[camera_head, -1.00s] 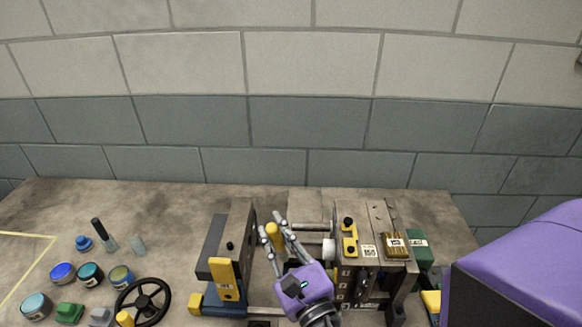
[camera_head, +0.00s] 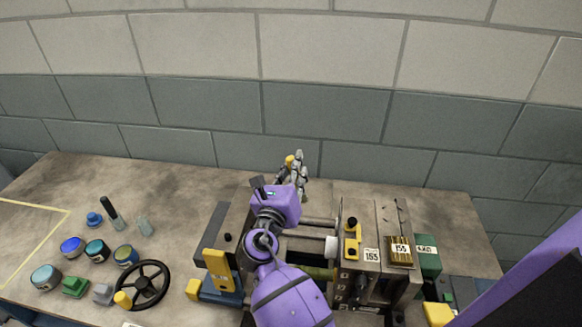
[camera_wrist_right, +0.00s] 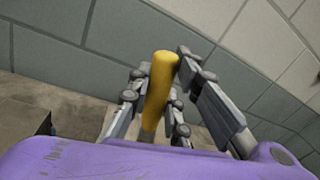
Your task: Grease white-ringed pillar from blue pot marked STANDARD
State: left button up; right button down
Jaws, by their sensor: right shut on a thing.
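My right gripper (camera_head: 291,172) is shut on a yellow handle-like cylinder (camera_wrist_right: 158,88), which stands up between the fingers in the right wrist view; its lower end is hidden. The gripper is over the back of the table, beyond the opened mould. Pillars (camera_head: 312,221) run across the gap between the mould halves, partly hidden by my arm. A white ring (camera_head: 331,247) shows at the right end of one pillar. A blue pot (camera_head: 72,246) stands among several pots at the left; its marking is too small to read. My left gripper is not in view.
A teal pot (camera_head: 97,250), a pot with a yellowish label (camera_head: 126,256) and a larger pot (camera_head: 46,278) stand near a black handwheel (camera_head: 142,286). The right mould half (camera_head: 366,220) carries a brass-coloured block (camera_head: 401,250). The back left of the table is clear.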

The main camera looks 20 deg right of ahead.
jog(key=s+d+f, duration=0.4)
jog(key=d+f, duration=0.1)
jog(key=d, duration=0.2)
jog(key=shift+w+a+r, duration=0.55)
jog(key=shift+w+a, duration=0.15)
jog(key=shift+a, duration=0.55)
jog(key=shift+w+a+r, duration=0.6)
jog(key=shift+w+a, duration=0.15)
jog(key=shift+a, duration=0.5)
jog(key=shift+w+a+r, duration=0.55)
jog(key=shift+w+a, duration=0.15)
jog(key=shift+a, duration=0.55)
